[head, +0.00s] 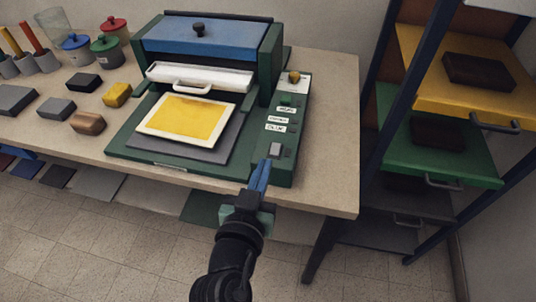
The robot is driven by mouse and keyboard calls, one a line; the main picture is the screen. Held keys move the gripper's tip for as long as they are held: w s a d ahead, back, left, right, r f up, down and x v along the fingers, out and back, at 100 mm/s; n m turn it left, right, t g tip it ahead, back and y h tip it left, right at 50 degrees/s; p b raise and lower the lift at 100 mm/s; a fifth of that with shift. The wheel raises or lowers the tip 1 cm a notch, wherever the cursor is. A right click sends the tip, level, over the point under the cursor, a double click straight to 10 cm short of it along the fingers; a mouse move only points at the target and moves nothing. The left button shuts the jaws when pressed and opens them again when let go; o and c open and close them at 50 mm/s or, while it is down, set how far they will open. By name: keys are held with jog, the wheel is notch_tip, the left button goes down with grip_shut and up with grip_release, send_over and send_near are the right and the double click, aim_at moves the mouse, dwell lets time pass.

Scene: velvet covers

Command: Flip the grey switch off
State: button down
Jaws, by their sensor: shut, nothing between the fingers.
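The grey switch (276,150) is a small light-grey rocker at the front end of the green control panel (283,174), on the right side of the green press (134,143). I cannot tell its on or off position for sure. My gripper (265,164) reaches up from below with its blue fingers shut and empty. The fingertips are just in front and to the left of the switch, very close to it. I cannot tell whether they touch it.
Labels, a green button (287,99) and a yellow-brown knob (294,77) sit farther up the panel. A white-framed yellow sheet (188,117) lies on the press bed. A shelf rack (440,145) stands at the right. The table (335,130) is clear between panel and right edge.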

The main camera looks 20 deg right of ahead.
jog(key=v, duration=0.3)
jog(key=shift+s+a+f, duration=0.1)
jog(key=shift+s+a, duration=0.1)
jog(key=shift+s, duration=0.1)
jog(key=w+a+r+n+t+y+p, duration=0.1)
jog(key=w+r+t, duration=0.15)
jog(key=r, duration=0.65)
jog(key=w+a+r+t+y+p, duration=0.1)
jog(key=w+r+t+p, duration=0.15)
jog(key=r, duration=0.75)
jog(key=s+a+r+n+t+y+p, duration=0.1)
jog(key=s+a+r+n+t+y, duration=0.1)
jog(key=r, duration=0.9)
jog(key=s+a+r+n+t+y+p, duration=0.1)
jog(key=s+a+r+n+t+y, duration=0.1)
jog(key=r, duration=1)
jog(key=s+a+r+n+t+y+p, duration=0.1)
jog(key=s+a+r+t, duration=0.3)
jog(key=r, duration=0.7)
jog(key=shift+s+r+n+t+y+p, duration=0.2)
jog(key=shift+r+n+t+y+p, duration=0.2)
jog(key=shift+t+y+p, duration=0.4)
